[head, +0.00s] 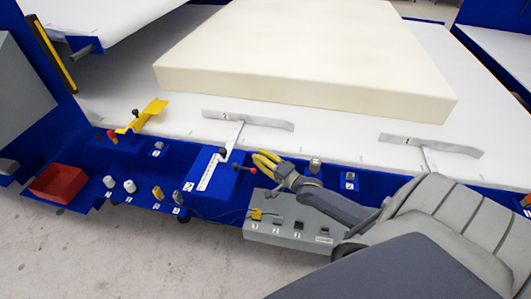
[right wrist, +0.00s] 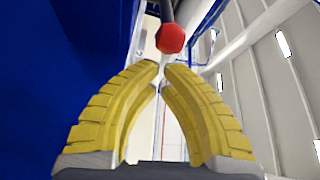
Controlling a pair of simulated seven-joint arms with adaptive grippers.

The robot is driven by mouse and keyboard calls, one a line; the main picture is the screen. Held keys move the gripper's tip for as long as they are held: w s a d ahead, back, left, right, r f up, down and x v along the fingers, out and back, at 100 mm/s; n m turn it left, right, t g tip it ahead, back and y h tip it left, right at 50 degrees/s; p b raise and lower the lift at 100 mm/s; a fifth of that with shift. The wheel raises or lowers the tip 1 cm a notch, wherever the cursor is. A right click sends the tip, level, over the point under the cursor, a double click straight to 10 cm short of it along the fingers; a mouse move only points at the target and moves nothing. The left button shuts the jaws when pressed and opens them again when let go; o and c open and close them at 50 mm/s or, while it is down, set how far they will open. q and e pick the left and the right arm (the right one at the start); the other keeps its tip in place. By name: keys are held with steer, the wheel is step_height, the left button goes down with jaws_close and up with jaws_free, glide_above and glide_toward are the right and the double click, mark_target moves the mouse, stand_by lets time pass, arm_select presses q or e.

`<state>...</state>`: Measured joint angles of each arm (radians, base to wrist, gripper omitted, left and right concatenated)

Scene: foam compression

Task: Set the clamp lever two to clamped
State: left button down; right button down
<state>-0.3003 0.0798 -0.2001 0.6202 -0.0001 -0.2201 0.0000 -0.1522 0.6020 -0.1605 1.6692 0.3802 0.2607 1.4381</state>
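A small lever with a red ball knob (head: 253,170) sticks out at the right end of the blue block (head: 214,180) with a pale scale strip. In the right wrist view the red knob (right wrist: 170,39) on its dark rod is just beyond the fingertips. My right gripper (head: 262,160) has yellow fingers beside the knob, pointing left. In the right wrist view its fingers (right wrist: 162,68) curve in, with a narrow gap at the tips and nothing held. Tags marked 2 show on the block (head: 188,186) and farther right (head: 350,181). My left gripper is out of view.
A thick cream foam slab (head: 310,60) lies on the white table. Metal T-shaped bars (head: 247,121) (head: 430,144) stand along its near edge. A grey control box (head: 290,228) sits below my gripper. A red bin (head: 58,184) and a yellow bracket (head: 148,115) are at left.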

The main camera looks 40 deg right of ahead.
steer(key=shift+s+a+f, duration=0.15)
steer(key=shift+s+a, duration=0.25)
steer(key=shift+a, duration=0.25)
steer(key=shift+s+a+f, duration=0.1)
steer(key=shift+s+a, duration=0.3)
steer(key=shift+a, duration=0.2)
steer(key=shift+a, duration=0.1)
